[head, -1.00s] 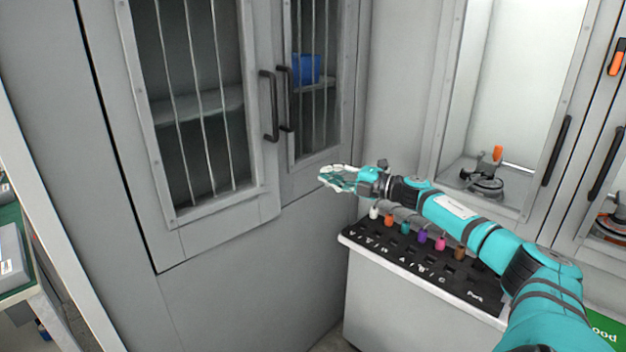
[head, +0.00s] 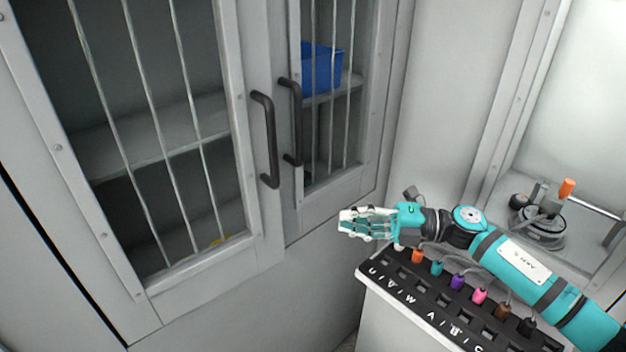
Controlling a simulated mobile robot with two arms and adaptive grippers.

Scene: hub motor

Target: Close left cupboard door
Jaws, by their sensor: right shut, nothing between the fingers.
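The left cupboard door (head: 265,225) is grey with a barred window and a black vertical handle (head: 265,140). Its lower right corner sits slightly forward of the right door, so it looks a little ajar. The right cupboard door (head: 320,207) has its own black handle (head: 292,122) beside it and looks closed. My right gripper (head: 350,222) is shut and empty, pointing left in front of the cupboard, below and right of the handles and apart from both doors. My left gripper is out of view.
Below my right arm stands a grey cabinet with a black lettered panel (head: 375,283) holding several coloured plugs. A blue bin (head: 320,68) sits on a shelf behind the right door. A lit compartment with a device (head: 538,228) is at the right.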

